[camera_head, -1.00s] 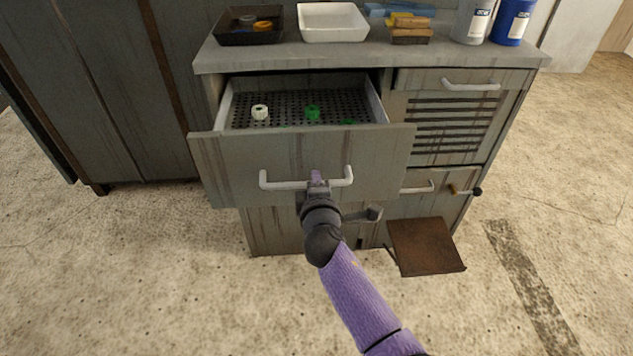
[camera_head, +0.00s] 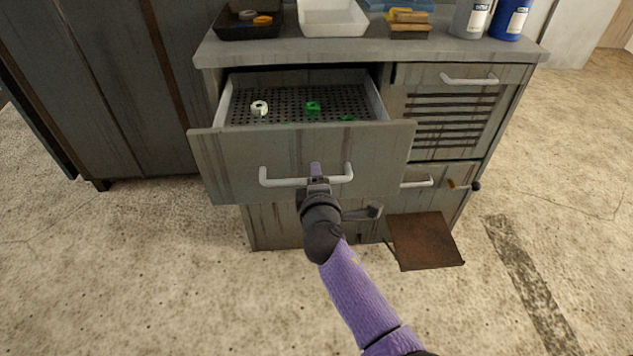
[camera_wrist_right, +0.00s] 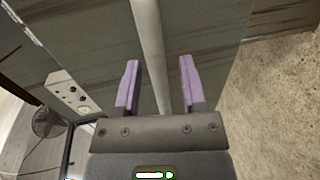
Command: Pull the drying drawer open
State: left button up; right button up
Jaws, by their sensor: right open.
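The drying drawer (camera_head: 230,160) is the upper left drawer of the cabinet and stands pulled out. Its perforated floor holds a white ring (camera_head: 260,107) and green pieces (camera_head: 313,107). A light bar handle (camera_head: 277,182) crosses its front. My right gripper (camera_head: 316,172) is at the middle of this handle. In the right wrist view the handle (camera_wrist_right: 147,35) runs between the two spread purple fingers of the gripper (camera_wrist_right: 158,82), with gaps on both sides. My left gripper is not in view.
The cabinet top (camera_head: 370,50) bears a dark tray (camera_head: 248,33), a white tray (camera_head: 333,18), wooden blocks and bottles. A rusty brown flap (camera_head: 426,240) sticks out low at the right. A louvred door (camera_head: 457,122) is right of the drawer. The floor in front is clear.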

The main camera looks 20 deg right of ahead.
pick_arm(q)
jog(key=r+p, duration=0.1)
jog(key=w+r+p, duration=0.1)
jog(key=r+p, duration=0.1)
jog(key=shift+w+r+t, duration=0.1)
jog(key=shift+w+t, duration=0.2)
pick_arm(e)
jog(key=v, duration=1)
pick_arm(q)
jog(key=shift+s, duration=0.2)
pick_arm(e)
jog(key=shift+f, duration=0.1)
